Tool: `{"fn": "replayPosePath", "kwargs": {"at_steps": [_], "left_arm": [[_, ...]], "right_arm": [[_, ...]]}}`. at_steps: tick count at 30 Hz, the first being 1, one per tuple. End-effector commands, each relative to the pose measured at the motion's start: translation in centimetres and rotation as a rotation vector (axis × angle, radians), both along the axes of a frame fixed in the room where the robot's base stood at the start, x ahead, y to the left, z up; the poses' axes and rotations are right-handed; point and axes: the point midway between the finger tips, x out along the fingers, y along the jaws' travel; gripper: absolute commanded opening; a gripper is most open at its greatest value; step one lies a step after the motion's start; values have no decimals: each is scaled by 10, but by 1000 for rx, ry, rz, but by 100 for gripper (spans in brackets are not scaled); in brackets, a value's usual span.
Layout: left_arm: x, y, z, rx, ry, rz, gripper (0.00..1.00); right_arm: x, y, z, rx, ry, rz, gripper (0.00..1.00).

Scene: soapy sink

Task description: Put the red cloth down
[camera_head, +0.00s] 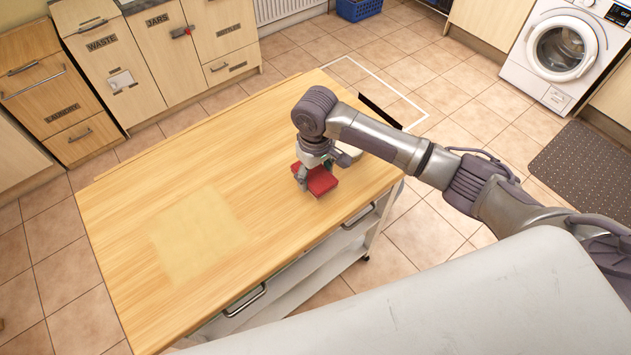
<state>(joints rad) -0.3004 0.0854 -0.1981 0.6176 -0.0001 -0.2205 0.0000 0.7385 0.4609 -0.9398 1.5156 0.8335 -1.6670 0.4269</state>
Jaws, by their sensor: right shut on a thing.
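The red cloth (321,181) is a small folded red block at the right part of the wooden table top (130,210). My right gripper (318,174) comes down over it from above and is shut on it. The cloth is at or just above the table surface; I cannot tell whether it touches. Part of the cloth is hidden behind the gripper fingers. My left gripper is not in view.
A pale square patch (197,234) marks the left part of the table top. Cabinets labelled WASTE (108,70) and LAUNDRY (62,112) stand behind left. A washing machine (563,50) and a dark mat (590,170) are at right.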

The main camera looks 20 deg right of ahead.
Motion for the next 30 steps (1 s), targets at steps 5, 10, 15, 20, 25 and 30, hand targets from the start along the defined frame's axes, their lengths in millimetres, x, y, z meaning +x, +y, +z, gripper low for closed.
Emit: {"fn": "replayPosePath", "kwargs": {"at_steps": [5,10,15,20,25,30], "left_arm": [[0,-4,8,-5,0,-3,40],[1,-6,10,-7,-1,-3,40],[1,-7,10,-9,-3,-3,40],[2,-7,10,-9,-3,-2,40],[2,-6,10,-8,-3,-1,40],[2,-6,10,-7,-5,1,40]], "right_arm": [[0,0,-21,-3,2,-1,39],[0,0,-39,-1,1,0,39],[0,0,-40,-1,-1,0,39],[0,0,-42,0,0,-1,39],[0,0,-43,0,-1,-1,87],[0,0,-43,-1,-1,-1,92]]}}
